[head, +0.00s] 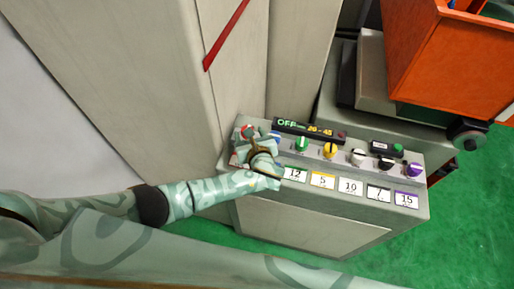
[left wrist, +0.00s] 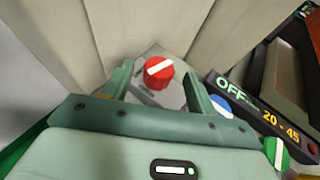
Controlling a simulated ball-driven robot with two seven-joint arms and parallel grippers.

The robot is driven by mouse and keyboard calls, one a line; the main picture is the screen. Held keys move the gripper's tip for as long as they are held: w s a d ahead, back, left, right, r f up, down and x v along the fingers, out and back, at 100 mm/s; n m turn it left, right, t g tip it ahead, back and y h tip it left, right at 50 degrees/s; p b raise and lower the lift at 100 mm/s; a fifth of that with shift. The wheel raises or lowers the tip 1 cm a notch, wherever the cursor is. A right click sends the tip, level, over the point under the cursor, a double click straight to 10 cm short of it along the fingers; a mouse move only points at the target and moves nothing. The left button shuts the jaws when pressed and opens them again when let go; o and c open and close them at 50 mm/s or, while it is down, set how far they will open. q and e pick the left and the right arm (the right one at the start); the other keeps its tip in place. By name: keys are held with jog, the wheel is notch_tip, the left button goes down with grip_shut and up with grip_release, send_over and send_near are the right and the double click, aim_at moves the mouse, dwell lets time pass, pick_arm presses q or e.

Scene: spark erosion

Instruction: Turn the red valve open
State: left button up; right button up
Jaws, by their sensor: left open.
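The red valve (left wrist: 158,73) is a round red knob with a white bar across its top. It sits on the grey panel and also shows in the head view (head: 246,131), partly covered by my left gripper (head: 252,144). In the left wrist view the left gripper (left wrist: 156,84) is open, with one finger on each side of the knob's line of sight and a gap to the knob on both sides. I cannot tell how far the fingertips are from it in depth. My right gripper is not in view.
A blue knob (left wrist: 221,106) stands just right of the red one. Green (head: 302,145), yellow (head: 330,150), white, black and purple (head: 413,170) knobs follow along the grey console (head: 310,215). A display (head: 308,130) reads OFF. Tall beige cabinet walls (head: 225,60) rise close behind.

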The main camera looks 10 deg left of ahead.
pick_arm(q)
jog(key=v, duration=1.2)
jog(key=shift+s+r+p, duration=0.2)
jog(key=shift+s+p, duration=0.15)
jog(key=shift+p, duration=0.1)
jog(key=shift+d, duration=0.1)
